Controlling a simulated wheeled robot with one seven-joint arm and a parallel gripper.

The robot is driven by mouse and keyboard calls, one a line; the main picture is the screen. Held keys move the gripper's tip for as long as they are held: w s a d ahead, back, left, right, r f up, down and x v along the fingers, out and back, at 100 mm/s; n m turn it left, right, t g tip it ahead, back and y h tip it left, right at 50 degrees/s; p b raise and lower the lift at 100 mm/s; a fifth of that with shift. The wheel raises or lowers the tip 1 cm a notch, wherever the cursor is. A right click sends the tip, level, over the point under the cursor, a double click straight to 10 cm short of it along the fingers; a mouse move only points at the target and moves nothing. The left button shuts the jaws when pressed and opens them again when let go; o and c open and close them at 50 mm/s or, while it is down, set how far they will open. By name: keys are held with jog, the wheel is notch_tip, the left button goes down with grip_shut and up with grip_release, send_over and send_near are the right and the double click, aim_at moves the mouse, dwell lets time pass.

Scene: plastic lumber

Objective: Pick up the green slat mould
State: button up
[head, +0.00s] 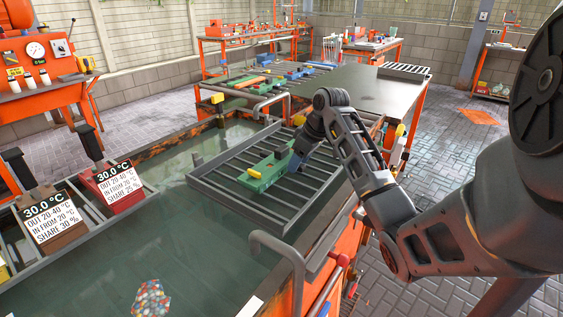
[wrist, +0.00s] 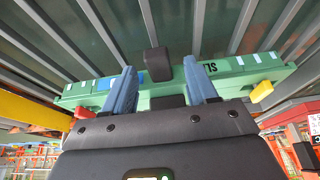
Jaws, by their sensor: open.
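The green slat mould (head: 265,172) lies on a dark slatted rack in the head view, with small yellow parts on it. In the wrist view the mould (wrist: 240,68) runs across the picture behind my fingers, with a black block at its middle and dark lettering to the right. My gripper (wrist: 163,90) has its two blue fingers apart at the mould, one to each side of the black block. I cannot tell whether they touch it.
The slatted rack (head: 220,185) sits at the right of a dark water tank (head: 150,235). A grey pipe rail (head: 280,250) rises at the tank's near edge. Two bins with temperature signs (head: 112,183) stand left. A long bench (head: 365,90) with coloured slats lies behind.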

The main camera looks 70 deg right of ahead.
jog(key=shift+w+f, duration=0.15)
jog(key=shift+f, duration=0.3)
grip_shut()
jog(key=shift+r, duration=0.15)
dwell(1.0)
